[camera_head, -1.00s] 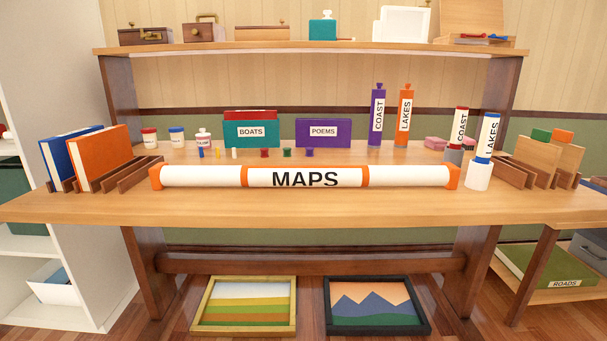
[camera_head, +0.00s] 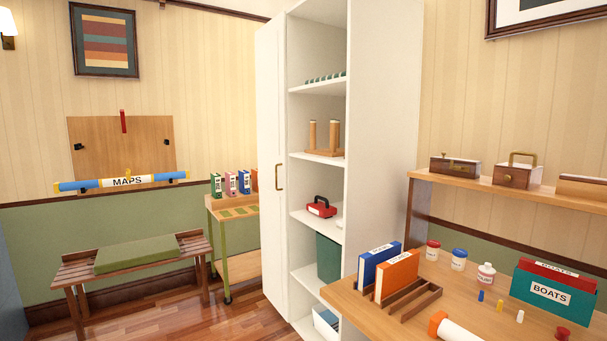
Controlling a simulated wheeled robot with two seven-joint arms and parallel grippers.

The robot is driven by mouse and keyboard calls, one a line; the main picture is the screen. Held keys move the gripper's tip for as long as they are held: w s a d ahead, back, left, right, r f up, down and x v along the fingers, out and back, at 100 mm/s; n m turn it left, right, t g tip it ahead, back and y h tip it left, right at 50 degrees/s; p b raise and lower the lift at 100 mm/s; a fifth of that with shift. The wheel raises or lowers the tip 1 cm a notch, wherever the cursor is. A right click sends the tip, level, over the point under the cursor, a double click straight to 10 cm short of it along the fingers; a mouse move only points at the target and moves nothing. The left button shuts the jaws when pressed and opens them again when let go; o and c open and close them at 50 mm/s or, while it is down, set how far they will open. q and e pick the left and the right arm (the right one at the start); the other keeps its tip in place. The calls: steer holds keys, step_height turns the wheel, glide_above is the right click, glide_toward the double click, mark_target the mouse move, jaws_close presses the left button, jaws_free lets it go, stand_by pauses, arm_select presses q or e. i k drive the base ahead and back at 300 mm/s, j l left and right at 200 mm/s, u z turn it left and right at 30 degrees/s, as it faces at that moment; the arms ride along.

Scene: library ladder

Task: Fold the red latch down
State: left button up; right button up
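A red latch (camera_head: 123,121) stands upright at the top of a wooden wall board (camera_head: 120,143) at the far left. A blue tube labelled MAPS (camera_head: 128,181) lies level across the lower part of the board, apart from and below the latch. A small yellow piece shows at the middle of the tube. Neither of my grippers is in view.
A slatted bench with a green cushion (camera_head: 137,254) stands below the board. A green cart (camera_head: 232,240) with binders and a tall white cabinet (camera_head: 318,170) stand right of it. A wooden desk (camera_head: 365,312) fills the lower right. Floor (camera_head: 190,318) shows clear in front of the bench.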

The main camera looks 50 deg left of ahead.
mark_target(123, 114)
steer(key=u, duration=2.95)
steer(key=i, duration=4.6)
steer(key=i+z, duration=0.25)
